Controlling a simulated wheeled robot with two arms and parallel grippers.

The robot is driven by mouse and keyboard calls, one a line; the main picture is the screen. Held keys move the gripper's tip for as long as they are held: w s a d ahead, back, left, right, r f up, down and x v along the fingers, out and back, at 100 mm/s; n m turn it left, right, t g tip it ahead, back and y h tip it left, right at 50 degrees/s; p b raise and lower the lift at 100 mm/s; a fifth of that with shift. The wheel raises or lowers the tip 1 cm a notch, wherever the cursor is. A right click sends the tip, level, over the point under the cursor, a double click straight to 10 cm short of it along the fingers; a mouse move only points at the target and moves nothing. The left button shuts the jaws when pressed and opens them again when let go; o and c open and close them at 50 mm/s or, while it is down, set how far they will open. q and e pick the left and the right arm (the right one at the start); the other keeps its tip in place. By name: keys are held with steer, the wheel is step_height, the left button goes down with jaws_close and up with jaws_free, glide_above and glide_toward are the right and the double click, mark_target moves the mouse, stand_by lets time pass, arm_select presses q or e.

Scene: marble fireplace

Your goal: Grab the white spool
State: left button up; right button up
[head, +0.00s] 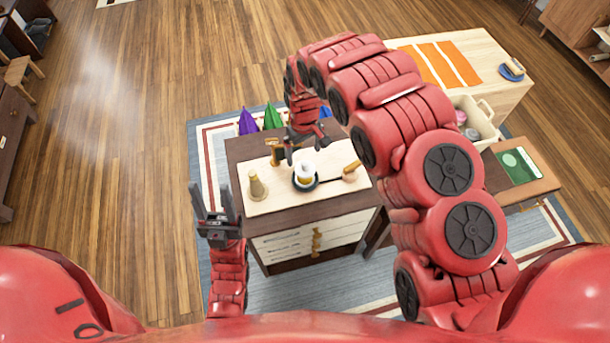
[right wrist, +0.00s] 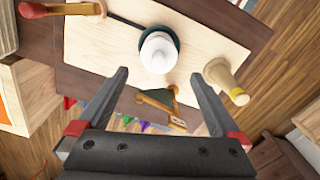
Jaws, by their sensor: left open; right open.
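The white spool (head: 305,174) stands in a round dark dish on the pale top of a small dark-sided cabinet. In the right wrist view the spool (right wrist: 158,52) is seen from above, just beyond the fingertips and roughly between their lines. My right gripper (head: 305,142) is open and empty, above the back part of the cabinet top; its two fingers also show in the right wrist view (right wrist: 160,78). It is apart from the spool. My left gripper (head: 214,192) is open and empty, pointing up beside the cabinet's left side.
A beige cone-shaped thing (head: 258,186) stands left of the spool. A small wooden stand with a dark part (right wrist: 157,103) is close to the right fingers. A low table (head: 500,105) is at the right.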

mark_target(305, 162)
steer(key=shift+s+d+f, duration=0.1)
steer(key=shift+s+f, duration=0.05)
steer(key=shift+f, duration=0.75)
steer(key=shift+f+p, duration=0.8)
steer(key=shift+f, duration=0.35)
steer(key=shift+f+p, duration=0.45)
steer(key=shift+f, duration=1)
steer(key=c, duration=1.4)
steer(key=shift+o, duration=0.2)
steer(key=shift+w+r, duration=0.1)
steer(key=shift+w, duration=0.1)
